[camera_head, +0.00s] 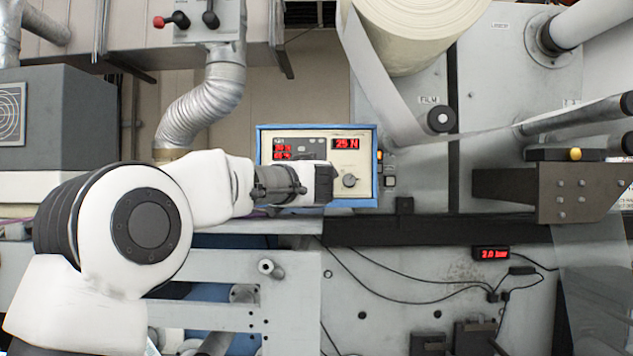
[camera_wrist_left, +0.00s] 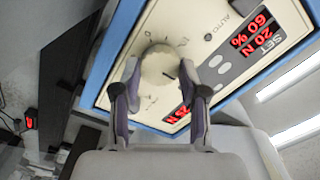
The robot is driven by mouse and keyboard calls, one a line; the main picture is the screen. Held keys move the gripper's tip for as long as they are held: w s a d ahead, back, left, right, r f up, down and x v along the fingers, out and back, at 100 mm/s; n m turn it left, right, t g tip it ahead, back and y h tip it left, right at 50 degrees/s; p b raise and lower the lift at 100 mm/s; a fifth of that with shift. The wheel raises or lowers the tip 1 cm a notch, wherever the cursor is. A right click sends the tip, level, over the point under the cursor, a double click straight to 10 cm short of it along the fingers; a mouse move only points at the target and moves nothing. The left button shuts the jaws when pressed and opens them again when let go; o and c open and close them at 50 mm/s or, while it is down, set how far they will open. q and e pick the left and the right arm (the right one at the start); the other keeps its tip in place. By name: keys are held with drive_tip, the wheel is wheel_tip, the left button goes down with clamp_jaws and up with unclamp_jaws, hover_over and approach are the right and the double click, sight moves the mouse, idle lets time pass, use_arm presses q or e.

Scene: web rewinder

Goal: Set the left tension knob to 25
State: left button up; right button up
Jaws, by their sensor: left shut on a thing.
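The tension knob (camera_head: 349,181) is a round pale knob low on the right of a blue-framed control box (camera_head: 375,160), directly below a red display (camera_head: 345,143) reading 25 N. In the left wrist view the knob (camera_wrist_left: 160,66) has a dark pointer mark and a printed scale around it. My left gripper (camera_head: 335,184) comes in from the left at the panel. In the left wrist view its two fingers (camera_wrist_left: 158,92) are shut on the knob, one on each side. The right finger partly covers the 25 N display. My right gripper is not in view.
A second display (camera_wrist_left: 252,38) on the panel shows SET 20 N and 60 %. A paper roll (camera_head: 415,35) with its web hangs at the upper right. A metal duct (camera_head: 205,105) runs behind my arm. Loose cables (camera_head: 415,295) hang lower right.

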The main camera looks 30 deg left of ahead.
use_arm(q)
drive_tip(key=m+b, duration=0.1)
drive_tip(key=m, duration=0.1)
drive_tip(key=shift+m, duration=0.4)
drive_tip(key=shift+a+r+m+b, duration=0.1)
drive_tip(key=shift+r+m+b, duration=0.05)
drive_tip(key=shift+m, duration=0.85)
drive_tip(key=shift+r+m+b, duration=0.1)
drive_tip(key=shift+m+b, duration=0.05)
drive_tip(key=shift+m, duration=0.85)
drive_tip(key=o, duration=1.1)
drive_tip(key=shift+a, duration=0.1)
drive_tip(key=shift+o, duration=0.2)
drive_tip(key=shift+w+a+f, duration=0.1)
drive_tip(key=shift+a+f, duration=0.05)
drive_tip(key=shift+f, duration=0.05)
